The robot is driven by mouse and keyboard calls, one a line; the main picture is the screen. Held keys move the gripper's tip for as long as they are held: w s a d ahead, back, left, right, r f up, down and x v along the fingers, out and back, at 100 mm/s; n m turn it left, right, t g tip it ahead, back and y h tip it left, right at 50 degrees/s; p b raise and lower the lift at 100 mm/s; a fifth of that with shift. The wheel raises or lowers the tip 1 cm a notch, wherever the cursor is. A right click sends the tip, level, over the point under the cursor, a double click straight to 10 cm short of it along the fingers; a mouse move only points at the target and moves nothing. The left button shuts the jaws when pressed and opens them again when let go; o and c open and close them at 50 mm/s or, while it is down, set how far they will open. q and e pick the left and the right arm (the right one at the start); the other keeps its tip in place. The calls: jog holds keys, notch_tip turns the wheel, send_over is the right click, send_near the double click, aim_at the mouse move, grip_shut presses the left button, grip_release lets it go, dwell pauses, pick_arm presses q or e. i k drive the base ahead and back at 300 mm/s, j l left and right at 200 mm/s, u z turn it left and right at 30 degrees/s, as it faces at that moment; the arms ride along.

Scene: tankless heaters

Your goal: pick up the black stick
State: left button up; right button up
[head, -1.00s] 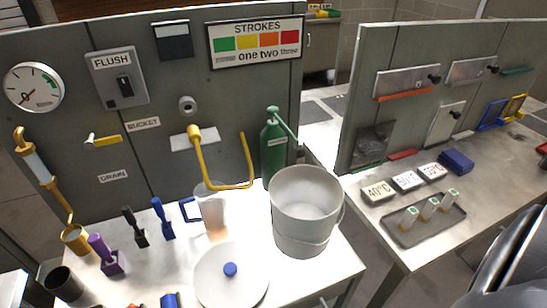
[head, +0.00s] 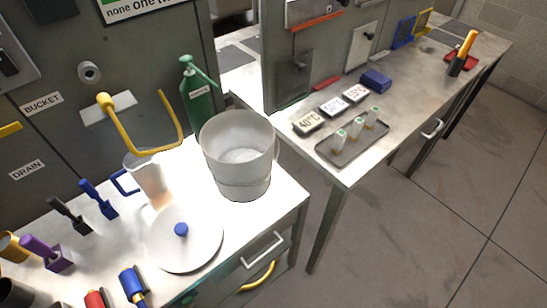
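A black stick-like piece (head: 70,216) with a wider block at its lower end stands tilted on the left part of the near table. It is beside a similar blue piece (head: 98,199) on its right and a purple one (head: 46,253) in front on its left. I cannot tell whether the black piece is fixed or loose. Neither of my grippers shows in the head view.
A grey bucket (head: 241,155), a clear jug (head: 149,180) and a round lid (head: 185,242) with a blue knob stand on the near table. Red and blue handled tools (head: 132,284) lie at its front edge. A tray (head: 351,148) sits on the right table.

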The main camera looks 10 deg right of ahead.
aim_at(54, 202)
jog(key=k+u, duration=0.1)
jog(key=u, duration=0.75)
